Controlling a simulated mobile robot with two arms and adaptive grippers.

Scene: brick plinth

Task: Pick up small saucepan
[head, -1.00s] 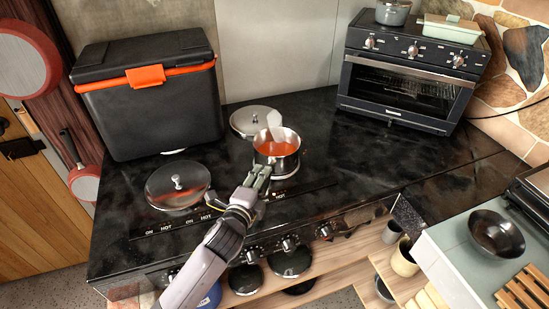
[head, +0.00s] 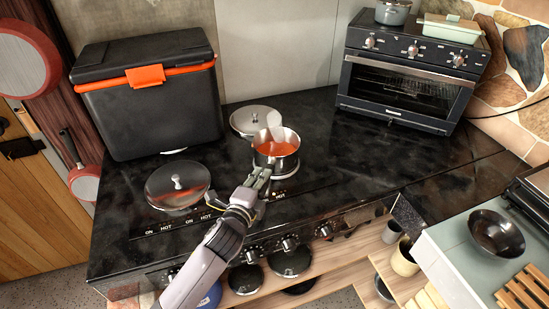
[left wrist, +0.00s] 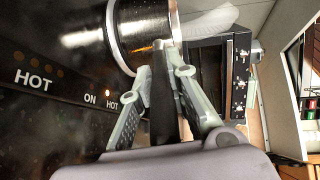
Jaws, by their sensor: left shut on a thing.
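The small saucepan (head: 288,153) is metal, with orange-red contents, and stands at a hot plate on the black stovetop, right of centre. A pale utensil (head: 275,122) leans up from it. My left gripper (head: 259,178) is at the saucepan's near side, shut on its dark handle (left wrist: 163,110), which shows between the fingers in the left wrist view. The saucepan's side (left wrist: 145,30) is just beyond the fingertips there. I cannot tell whether its base touches the plate. My right gripper is not in view.
A lidded pan (head: 170,192) is at the left of the black stovetop (head: 340,150). A round lid (head: 250,114) lies behind the saucepan. A black-and-orange cooler (head: 150,100) and a toaster oven (head: 405,85) stand at the back. The stovetop right of the saucepan is clear.

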